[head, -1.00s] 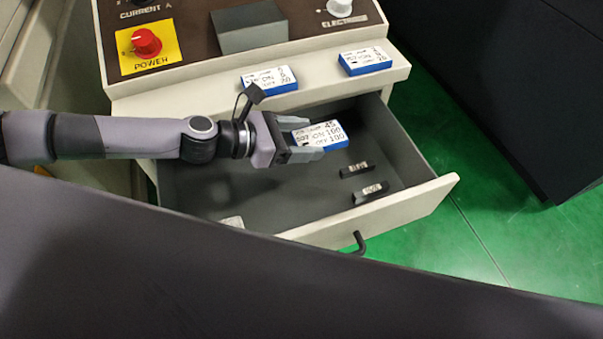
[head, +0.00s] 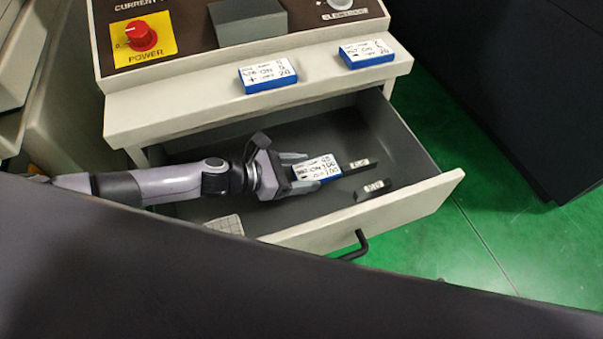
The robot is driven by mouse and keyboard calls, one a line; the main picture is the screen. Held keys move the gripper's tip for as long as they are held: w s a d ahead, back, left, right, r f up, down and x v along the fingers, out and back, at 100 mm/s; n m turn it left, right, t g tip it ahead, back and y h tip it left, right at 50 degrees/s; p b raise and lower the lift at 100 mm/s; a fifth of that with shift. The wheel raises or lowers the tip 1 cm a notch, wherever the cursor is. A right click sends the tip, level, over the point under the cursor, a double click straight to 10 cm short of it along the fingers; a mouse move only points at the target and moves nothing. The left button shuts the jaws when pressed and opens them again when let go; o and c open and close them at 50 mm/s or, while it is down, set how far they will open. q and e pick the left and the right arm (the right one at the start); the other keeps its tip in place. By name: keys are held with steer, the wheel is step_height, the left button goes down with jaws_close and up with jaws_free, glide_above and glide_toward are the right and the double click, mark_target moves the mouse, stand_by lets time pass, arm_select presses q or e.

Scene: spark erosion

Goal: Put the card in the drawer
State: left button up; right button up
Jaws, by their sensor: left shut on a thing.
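The card (head: 322,172), a white printed block with a blue edge, is inside the drawer (head: 420,198) area, between the fingers of my left gripper (head: 311,170). My left gripper is shut on it and reaches in from the left. The drawer is pulled open, with a grey inside, a cream front and a black handle (head: 355,247). I cannot tell whether the card touches the drawer floor. My right gripper is not in view.
Two similar cards (head: 267,76) (head: 366,53) lie on the ledge above the drawer. Two dark labelled bars (head: 357,165) (head: 373,190) lie in the drawer right of the held card. A pale block (head: 226,224) sits at its front left. A dark cabinet (head: 510,90) stands at right.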

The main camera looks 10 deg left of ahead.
arm_select(q)
steer(key=shift+f, duration=0.1)
steer(key=shift+f+b, duration=0.3)
steer(key=shift+f, duration=0.2)
steer(key=o, duration=1.1)
steer(key=shift+c, duration=0.2)
steer(key=shift+r, duration=0.1)
steer(key=shift+r+p, duration=0.3)
steer(key=v, duration=1.2)
steer(key=shift+r, duration=0.15)
